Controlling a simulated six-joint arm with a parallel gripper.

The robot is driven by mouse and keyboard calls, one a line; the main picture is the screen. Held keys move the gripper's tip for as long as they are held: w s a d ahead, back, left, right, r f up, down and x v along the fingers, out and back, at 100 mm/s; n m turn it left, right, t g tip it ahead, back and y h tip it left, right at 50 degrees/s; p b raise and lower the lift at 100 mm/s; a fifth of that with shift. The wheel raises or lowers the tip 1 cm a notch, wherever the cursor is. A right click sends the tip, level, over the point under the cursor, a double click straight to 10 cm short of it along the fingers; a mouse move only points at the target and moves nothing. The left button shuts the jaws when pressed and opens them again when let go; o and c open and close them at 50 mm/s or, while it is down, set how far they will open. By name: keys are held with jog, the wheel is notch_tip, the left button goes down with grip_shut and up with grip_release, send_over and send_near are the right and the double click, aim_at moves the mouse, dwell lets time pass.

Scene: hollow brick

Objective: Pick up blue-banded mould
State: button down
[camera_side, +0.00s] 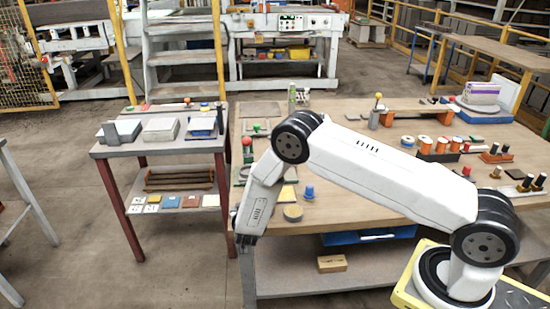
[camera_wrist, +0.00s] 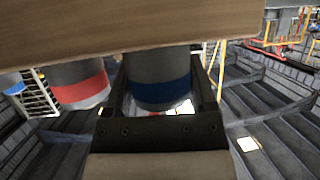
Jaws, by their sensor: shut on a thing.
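The blue-banded mould (camera_wrist: 160,92) is a grey cylinder with a dark blue band, in the middle of the wrist view. My gripper (camera_wrist: 163,106) is shut on it, with one finger on each side. The mould's upper end is hidden behind a brown slab. In the side view, my gripper (camera_side: 243,240) points down at the left front edge of the wooden bench, and I cannot make out the mould there.
A red-banded cylinder (camera_wrist: 78,84) is close to the left of the held mould in the wrist view. The brown slab (camera_wrist: 130,25) crosses the top of that view. The wooden bench (camera_side: 345,195) and a red-legged table (camera_side: 160,150) flank my arm's end.

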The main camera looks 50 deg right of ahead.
jog(key=shift+r, duration=0.15)
jog(key=shift+r, duration=0.95)
jog(key=s+r, duration=1.1)
jog(key=s, duration=0.3)
jog(key=shift+a, duration=0.35)
jog(key=shift+w, duration=0.15)
